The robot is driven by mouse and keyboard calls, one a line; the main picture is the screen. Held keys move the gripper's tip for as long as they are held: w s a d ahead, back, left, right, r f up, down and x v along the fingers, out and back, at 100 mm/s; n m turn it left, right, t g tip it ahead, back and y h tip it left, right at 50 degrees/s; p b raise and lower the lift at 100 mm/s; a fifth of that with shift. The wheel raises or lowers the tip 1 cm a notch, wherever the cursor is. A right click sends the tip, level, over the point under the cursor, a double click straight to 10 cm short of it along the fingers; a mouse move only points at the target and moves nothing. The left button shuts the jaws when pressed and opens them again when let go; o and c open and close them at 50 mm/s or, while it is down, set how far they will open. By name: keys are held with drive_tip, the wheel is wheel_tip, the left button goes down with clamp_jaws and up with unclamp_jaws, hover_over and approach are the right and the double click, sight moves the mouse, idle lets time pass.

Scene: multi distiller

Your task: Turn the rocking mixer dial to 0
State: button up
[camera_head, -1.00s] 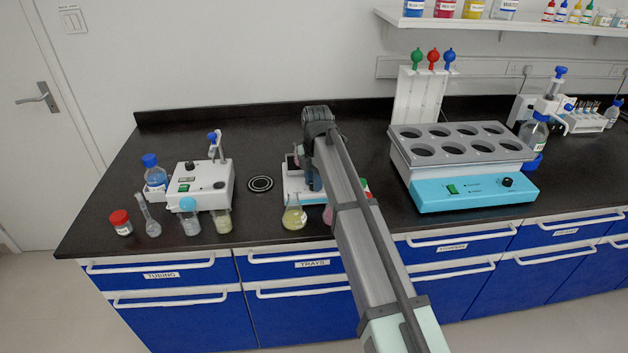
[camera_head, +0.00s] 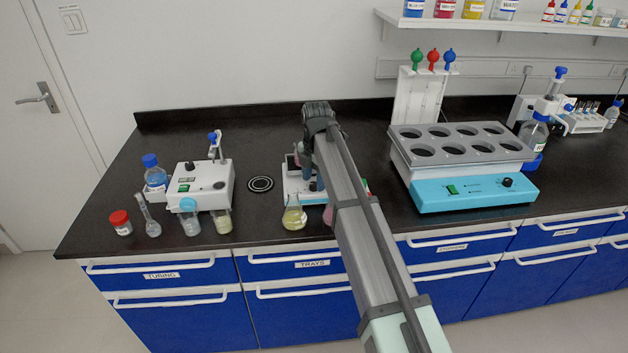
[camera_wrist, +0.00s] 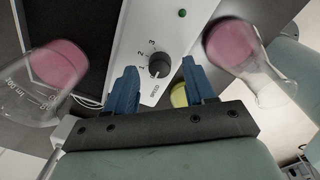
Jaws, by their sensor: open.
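The rocking mixer (camera_head: 296,184) is a white device behind my arm in the head view, mostly hidden by it. In the wrist view its white panel (camera_wrist: 139,38) shows a dark dial (camera_wrist: 159,65) with a scale marked 1, 2 and 3 and the word SPEED. A green spot sits on the panel above the dial. My gripper (camera_wrist: 160,81) is open, with one blue finger on each side of the dial. I cannot tell whether the fingers touch it. In the head view my gripper is largely hidden behind the arm.
Flasks with pink liquid flank the panel at left (camera_wrist: 50,78) and right (camera_wrist: 240,55) in the wrist view. A yellow-liquid flask (camera_head: 294,217) stands in front of the mixer. A white stirrer (camera_head: 201,184) stands left, and a turquoise water bath (camera_head: 472,193) stands right.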

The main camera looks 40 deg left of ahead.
wheel_tip(320, 180, up, 13)
drive_tip(key=shift+d+f, duration=0.15)
drive_tip(key=shift+d, duration=0.15)
idle(0.5)
